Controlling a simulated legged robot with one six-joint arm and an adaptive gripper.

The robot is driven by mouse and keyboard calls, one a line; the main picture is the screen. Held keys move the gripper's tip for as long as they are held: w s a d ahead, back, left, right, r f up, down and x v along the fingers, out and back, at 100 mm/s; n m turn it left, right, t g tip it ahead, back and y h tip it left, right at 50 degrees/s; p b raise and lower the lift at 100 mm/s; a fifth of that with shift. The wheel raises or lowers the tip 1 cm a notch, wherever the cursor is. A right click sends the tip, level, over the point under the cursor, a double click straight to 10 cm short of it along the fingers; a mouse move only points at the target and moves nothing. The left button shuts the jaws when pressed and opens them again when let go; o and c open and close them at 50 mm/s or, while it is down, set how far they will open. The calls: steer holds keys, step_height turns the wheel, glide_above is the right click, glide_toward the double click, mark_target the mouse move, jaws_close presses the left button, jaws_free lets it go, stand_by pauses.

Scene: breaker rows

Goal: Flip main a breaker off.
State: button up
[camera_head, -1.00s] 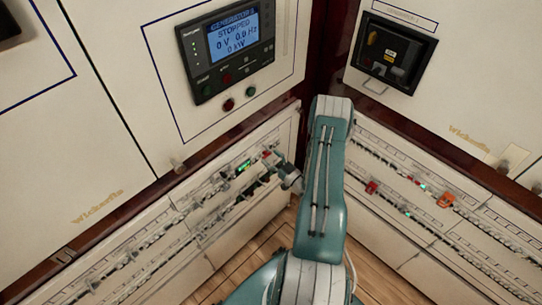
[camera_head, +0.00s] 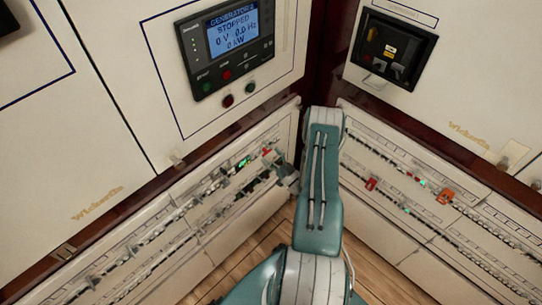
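My arm reaches forward into the corner between two cabinet walls. My gripper (camera_head: 286,176) is at the right end of the left wall's breaker rows (camera_head: 190,209), partly hidden by my arm. It is too small and dark to tell if its fingers are open or touching a switch. A red piece (camera_head: 267,152) and a green light (camera_head: 243,162) show in the upper row, just left of the gripper. The breaker labels are too small to read, so I cannot tell which is main a.
A generator panel (camera_head: 228,45) reading STOPPED is above the left rows. Wooden floor (camera_head: 250,268) lies between the walls.

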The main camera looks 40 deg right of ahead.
stand_by(0.4)
steer(key=v, duration=1.2)
steer(key=shift+d, duration=0.1)
